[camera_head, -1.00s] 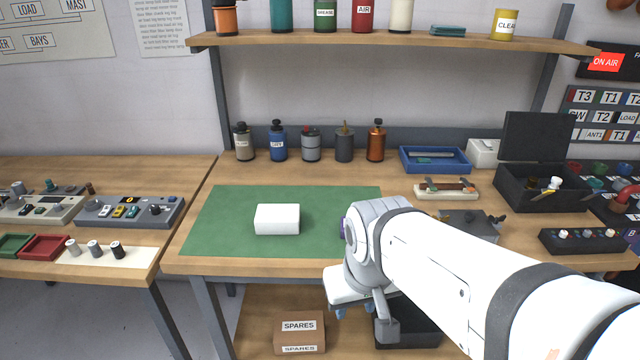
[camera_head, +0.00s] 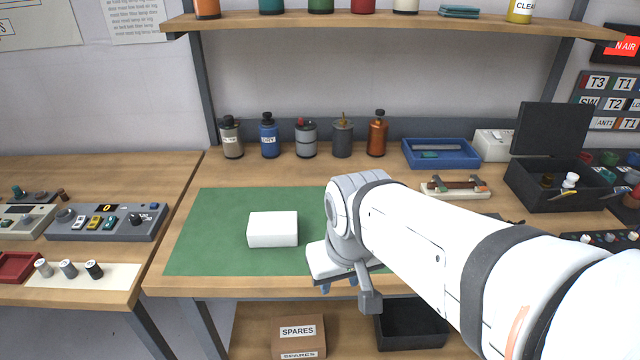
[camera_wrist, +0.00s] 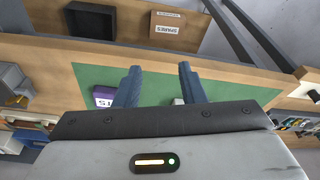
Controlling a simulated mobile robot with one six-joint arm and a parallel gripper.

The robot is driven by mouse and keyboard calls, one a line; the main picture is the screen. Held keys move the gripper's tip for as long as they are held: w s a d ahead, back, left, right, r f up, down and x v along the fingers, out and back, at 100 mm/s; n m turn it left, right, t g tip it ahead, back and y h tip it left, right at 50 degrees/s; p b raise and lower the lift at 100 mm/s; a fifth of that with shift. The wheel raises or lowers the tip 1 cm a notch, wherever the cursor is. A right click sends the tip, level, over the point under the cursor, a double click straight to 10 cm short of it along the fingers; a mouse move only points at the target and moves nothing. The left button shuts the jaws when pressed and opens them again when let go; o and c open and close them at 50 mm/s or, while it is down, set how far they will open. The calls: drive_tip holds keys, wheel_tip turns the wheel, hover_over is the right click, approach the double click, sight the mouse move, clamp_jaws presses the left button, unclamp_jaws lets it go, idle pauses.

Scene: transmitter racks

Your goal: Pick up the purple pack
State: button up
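The purple pack (camera_wrist: 104,95) shows in the wrist view on the green mat, beside the left finger, which partly covers it; white lettering is on its side. In the head view it is hidden behind my arm. My gripper (camera_wrist: 158,68) is open, with its two blue-grey fingers apart and nothing seen between their tips. In the head view my gripper (camera_head: 338,286) is at the front edge of the bench, its fingers mostly hidden by the wrist.
A white box (camera_head: 273,229) sits on the green mat (camera_head: 215,225), left of my wrist. Several bottles stand behind, with a blue tray (camera_head: 440,153) and an open black case (camera_head: 550,190) at right. A SPARES box (camera_head: 298,335) and black bin (camera_head: 410,330) are below the bench.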

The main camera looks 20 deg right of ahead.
drive_tip(key=shift+o, duration=0.8)
drive_tip(key=shift+w, duration=0.15)
drive_tip(key=o, duration=0.6)
drive_tip(key=shift+m+t+h, duration=0.3)
drive_tip(key=shift+m+t, duration=0.1)
drive_tip(key=shift+m, duration=0.5)
drive_tip(key=w+d+p, duration=0.1)
drive_tip(key=w, duration=0.2)
drive_tip(key=w+d, duration=0.2)
drive_tip(key=w+d+p, duration=0.1)
drive_tip(key=w, duration=0.2)
drive_tip(key=shift+w+d+f+p, duration=0.2)
drive_tip(key=shift+w+d+p, duration=0.1)
drive_tip(key=shift+p, duration=0.05)
drive_tip(key=o, duration=0.6)
drive_tip(key=w+d+f+m+p, duration=0.1)
drive_tip(key=w+d+f, duration=0.2)
drive_tip(key=w+d, duration=0.4)
drive_tip(key=shift+d+m+t+h+p, duration=0.3)
drive_tip(key=shift+m+t+h+p, duration=0.1)
drive_tip(key=shift+p+x, duration=0.55)
drive_tip(key=shift+x, duration=3.35)
